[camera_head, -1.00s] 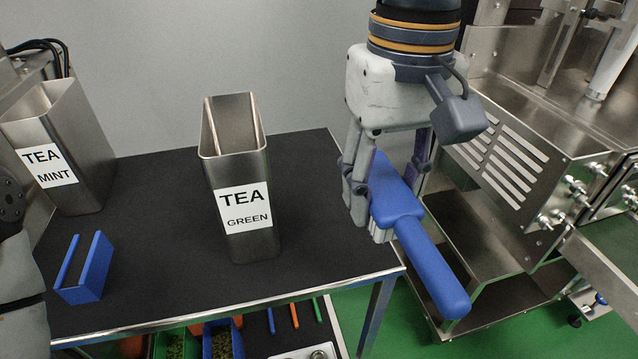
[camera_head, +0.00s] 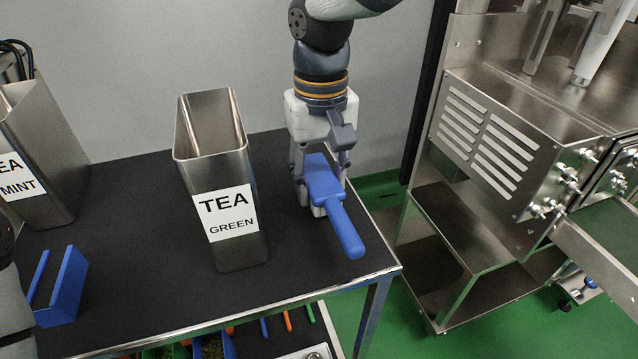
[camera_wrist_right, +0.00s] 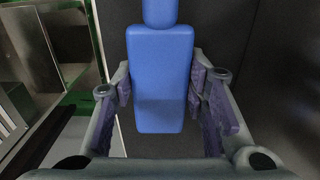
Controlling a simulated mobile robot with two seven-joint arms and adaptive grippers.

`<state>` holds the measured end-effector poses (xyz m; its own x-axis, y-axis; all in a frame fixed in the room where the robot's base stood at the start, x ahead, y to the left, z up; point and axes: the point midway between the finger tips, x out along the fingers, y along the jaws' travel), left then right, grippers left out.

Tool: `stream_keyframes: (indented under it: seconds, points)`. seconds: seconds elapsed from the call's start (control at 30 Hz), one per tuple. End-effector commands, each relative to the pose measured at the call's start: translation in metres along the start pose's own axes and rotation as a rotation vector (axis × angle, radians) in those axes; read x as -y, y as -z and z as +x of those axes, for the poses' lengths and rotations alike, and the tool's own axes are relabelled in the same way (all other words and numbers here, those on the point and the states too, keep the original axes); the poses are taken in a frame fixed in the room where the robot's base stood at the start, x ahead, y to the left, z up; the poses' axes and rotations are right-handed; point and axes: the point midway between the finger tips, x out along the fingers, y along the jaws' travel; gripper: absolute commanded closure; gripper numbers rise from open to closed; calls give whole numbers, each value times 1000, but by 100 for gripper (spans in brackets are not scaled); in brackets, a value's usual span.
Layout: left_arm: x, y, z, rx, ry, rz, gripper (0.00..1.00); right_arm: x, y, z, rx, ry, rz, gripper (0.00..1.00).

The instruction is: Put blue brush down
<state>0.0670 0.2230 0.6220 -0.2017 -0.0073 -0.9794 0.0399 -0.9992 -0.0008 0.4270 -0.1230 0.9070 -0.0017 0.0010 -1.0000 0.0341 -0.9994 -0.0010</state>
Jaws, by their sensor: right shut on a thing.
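The blue brush (camera_head: 341,226) is at the right end of the black table top (camera_head: 140,270). Its handle points toward the table's front edge. My right gripper (camera_head: 321,190) points down and is shut on the brush's wide head. I cannot tell whether the brush touches the table. In the right wrist view, the brush (camera_wrist_right: 161,80) lies between the two fingers of my right gripper (camera_wrist_right: 161,95). Part of my left arm shows at the left edge of the head view, but its gripper is out of view.
A steel TEA GREEN container (camera_head: 215,160) stands left of the brush. A TEA MINT container (camera_head: 50,160) stands at the far left, with a blue slotted holder (camera_head: 68,290) in front. A steel machine (camera_head: 500,150) stands right, beyond a floor gap. Bins and tools lie below the table.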

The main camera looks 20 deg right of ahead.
Motion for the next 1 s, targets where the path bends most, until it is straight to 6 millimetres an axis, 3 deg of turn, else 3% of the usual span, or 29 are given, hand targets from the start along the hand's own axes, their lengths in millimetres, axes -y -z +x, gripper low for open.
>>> stream_keyframes:
  seconds: [0.03, 0.1, 0.4, 0.43, 0.5, 0.83, 1.0]
  points:
    - [0, -1, 1, 4, 0, 0, 40, 0, -1, 12, 5, -1, -1, 95]
    - [0, -1, 2, 5, 0, 0, 40, 0, -1, 16, 0, 0, -2, 95]
    - [0, 0, 0, 0, 0, 0, 40, 0, -1, 18, -2, 0, -1, 95]
    - [0, 0, 0, 0, 0, 0, 40, 0, -1, 18, -2, 0, -1, 55]
    - [0, 0, 0, 1, 0, 0, 40, 0, -1, 18, -2, 0, -1, 40]
    - [0, 0, 1, 3, 0, 0, 40, 0, -1, 16, -3, 1, 0, 40]
    - [0, 2, -3, -11, 0, 0, 40, 0, 0, -21, -11, 1, 1, 40]
